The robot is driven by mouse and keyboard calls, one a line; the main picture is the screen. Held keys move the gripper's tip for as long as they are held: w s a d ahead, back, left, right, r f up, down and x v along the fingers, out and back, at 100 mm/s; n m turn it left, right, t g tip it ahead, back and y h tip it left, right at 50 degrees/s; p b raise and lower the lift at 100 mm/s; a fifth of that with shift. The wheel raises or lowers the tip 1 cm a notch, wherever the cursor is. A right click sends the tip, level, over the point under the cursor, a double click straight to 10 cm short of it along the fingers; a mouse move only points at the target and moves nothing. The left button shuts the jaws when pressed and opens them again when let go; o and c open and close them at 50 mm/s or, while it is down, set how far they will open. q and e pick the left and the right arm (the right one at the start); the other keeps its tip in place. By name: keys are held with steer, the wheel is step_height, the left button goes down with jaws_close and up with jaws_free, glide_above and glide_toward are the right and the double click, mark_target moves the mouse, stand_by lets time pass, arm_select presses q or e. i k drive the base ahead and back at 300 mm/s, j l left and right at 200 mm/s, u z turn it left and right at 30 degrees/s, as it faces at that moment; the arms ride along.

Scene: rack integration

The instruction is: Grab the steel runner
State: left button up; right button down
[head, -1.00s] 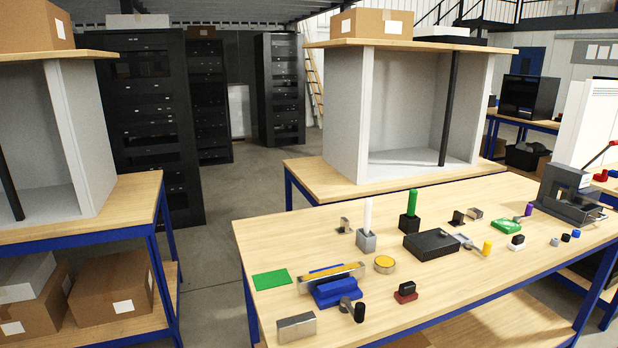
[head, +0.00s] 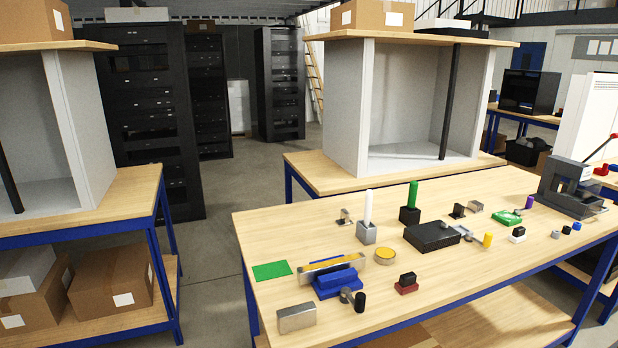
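A long, narrow steel-coloured bar with a yellow strip along it, which looks like the steel runner (head: 357,263), is at the near left of the large wooden table. It sits at a slight slant on a blue stand (head: 341,287).
The table (head: 470,285) also holds a green mat (head: 271,271), a steel block (head: 297,318), a yellow disc (head: 385,256), a black box (head: 431,237) and several small parts. A grey cabinet (head: 345,110) stands behind.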

mark_target(308, 272)
steer(key=i+j+z, duration=0.35)
steer(key=j+z, duration=0.2)
steer(key=i+j+z, duration=0.25)
steer(key=j, duration=0.15)
steer(key=j+z, duration=0.5)
steer(key=j, duration=0.25)
steer(key=i, duration=0.05)
